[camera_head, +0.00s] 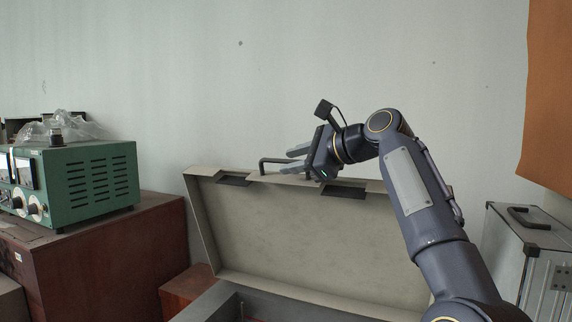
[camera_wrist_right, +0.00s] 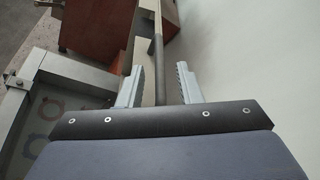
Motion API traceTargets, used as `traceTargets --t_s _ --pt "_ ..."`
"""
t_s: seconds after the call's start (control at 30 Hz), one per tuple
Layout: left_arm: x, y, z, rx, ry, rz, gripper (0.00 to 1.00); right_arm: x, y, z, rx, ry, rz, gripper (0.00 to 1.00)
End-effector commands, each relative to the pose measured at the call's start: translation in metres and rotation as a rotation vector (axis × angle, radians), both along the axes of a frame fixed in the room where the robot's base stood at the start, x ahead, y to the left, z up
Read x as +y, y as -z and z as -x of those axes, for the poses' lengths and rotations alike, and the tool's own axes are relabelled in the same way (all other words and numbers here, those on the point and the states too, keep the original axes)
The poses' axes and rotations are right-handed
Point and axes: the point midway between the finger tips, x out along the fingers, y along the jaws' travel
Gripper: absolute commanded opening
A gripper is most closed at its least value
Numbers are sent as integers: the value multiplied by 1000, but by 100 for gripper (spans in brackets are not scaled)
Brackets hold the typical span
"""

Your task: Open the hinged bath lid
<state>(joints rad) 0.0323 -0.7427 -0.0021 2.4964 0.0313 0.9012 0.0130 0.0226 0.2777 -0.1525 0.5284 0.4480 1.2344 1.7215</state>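The hinged bath lid (camera_head: 310,235), a broad grey-beige panel, stands raised and leans back near the wall, its inner side facing me. Its dark bar handle (camera_head: 272,160) is at the top edge. Below is the grey bath (camera_head: 208,302), mostly out of frame. My right gripper (camera_head: 285,161) is at the handle, its fingers pointing left. In the right wrist view the fingers (camera_wrist_right: 160,68) are apart, with the handle bar (camera_wrist_right: 158,45) running between them and gaps visible on both sides. My left gripper is not in view.
A green instrument (camera_head: 90,182) with clear plastic on top stands on a red-brown cabinet (camera_head: 110,250) at the left. A silver case (camera_head: 530,260) stands at the right. An orange panel (camera_head: 550,95) hangs upper right. The pale wall (camera_head: 200,80) is close behind the lid.

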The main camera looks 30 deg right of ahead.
Motion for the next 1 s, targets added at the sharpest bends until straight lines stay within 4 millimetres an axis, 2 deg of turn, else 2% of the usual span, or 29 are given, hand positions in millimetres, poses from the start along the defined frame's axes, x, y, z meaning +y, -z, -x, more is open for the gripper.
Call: traceTargets --t_s 0.13,0.33,1.0 --pt "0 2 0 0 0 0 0 -11 -8 25 -2 3 0 32" --pt "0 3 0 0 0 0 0 -19 -13 42 1 3 1 32" --pt "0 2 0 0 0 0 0 -19 -14 44 1 1 1 32"
